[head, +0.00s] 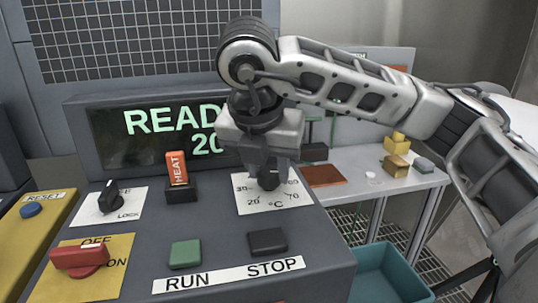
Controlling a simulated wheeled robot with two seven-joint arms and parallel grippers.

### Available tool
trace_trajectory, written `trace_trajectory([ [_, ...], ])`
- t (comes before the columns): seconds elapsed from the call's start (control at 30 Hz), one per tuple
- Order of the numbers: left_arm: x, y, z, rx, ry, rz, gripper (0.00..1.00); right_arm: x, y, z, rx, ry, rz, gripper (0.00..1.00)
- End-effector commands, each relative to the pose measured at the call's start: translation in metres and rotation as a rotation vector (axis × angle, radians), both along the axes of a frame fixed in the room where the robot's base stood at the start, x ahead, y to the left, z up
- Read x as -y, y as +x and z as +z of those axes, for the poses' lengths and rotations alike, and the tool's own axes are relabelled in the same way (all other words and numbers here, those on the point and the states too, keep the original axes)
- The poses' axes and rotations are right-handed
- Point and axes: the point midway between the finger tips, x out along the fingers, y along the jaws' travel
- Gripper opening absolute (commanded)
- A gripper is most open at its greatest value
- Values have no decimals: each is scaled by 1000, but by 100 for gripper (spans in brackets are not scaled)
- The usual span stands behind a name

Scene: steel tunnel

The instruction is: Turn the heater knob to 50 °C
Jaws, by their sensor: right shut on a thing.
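The heater knob (268,178) is a black dial on a white scale plate (258,203). The plate shows 20, 30, 70 and °C, and its upper marks are hidden behind my gripper. My right gripper (268,163) points down from above and is shut on the knob. The knob's pointer direction is too covered to tell. The display (150,122) reads "READ" and "20" in green, with its right part hidden by my arm. My left gripper is not in view.
The panel also holds a lit orange HEAT switch (177,168), a black lock knob (111,197), a red OFF/ON knob (80,258), a green RUN button (185,254) and a black STOP button (267,241). A side table (345,196) and teal bin (390,275) stand right.

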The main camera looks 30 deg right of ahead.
Motion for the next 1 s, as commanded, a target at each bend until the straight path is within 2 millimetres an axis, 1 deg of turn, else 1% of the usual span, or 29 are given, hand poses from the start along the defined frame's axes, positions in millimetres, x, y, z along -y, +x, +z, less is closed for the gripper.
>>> trace_trajectory([
  [0.03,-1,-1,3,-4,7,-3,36,-1,1,4,2,-1,-45,12],
  [0.07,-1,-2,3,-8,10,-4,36,-1,1,5,2,-1,-74,12],
  [0.6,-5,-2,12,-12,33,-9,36,-3,5,3,4,1,-587,12],
  [0.8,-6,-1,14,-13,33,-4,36,-3,6,2,2,2,-756,12],
  [1.0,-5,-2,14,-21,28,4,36,-3,7,2,3,2,-884,12],
])
